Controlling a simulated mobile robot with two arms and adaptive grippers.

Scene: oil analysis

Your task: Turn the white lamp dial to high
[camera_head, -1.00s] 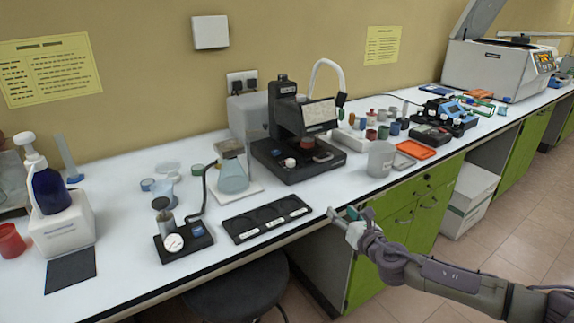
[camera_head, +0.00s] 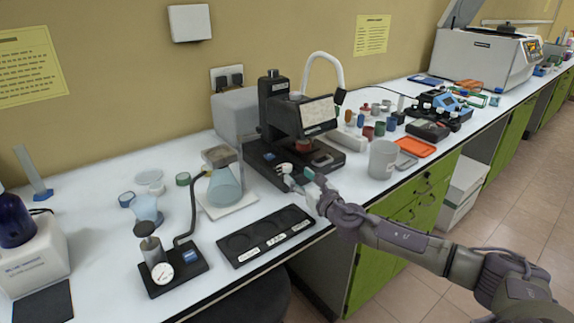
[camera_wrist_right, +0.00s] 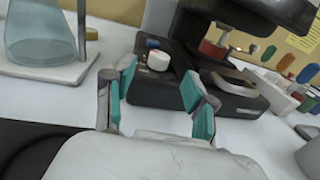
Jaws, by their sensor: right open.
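The white lamp dial (camera_wrist_right: 158,60) is a round knob on the front of the black microscope base (camera_wrist_right: 146,92). In the head view the dial (camera_head: 285,168) shows just beyond my right fingertips. My right gripper (camera_head: 298,177) is at the front of the microscope, coming from the right. In the right wrist view the gripper (camera_wrist_right: 160,82) is open, with teal-padded fingers on either side of the dial in the picture and nothing held. The dial appears a little ahead of the fingertips. Its setting cannot be read. My left gripper is not in view.
A flask (camera_head: 224,184) on a white plate stands left of the microscope. A black tray (camera_head: 264,234) lies in front, and a gauge stand (camera_head: 162,272) stands further left. A grey beaker (camera_head: 382,158) is right of the gripper. Bare white bench lies between flask and tray.

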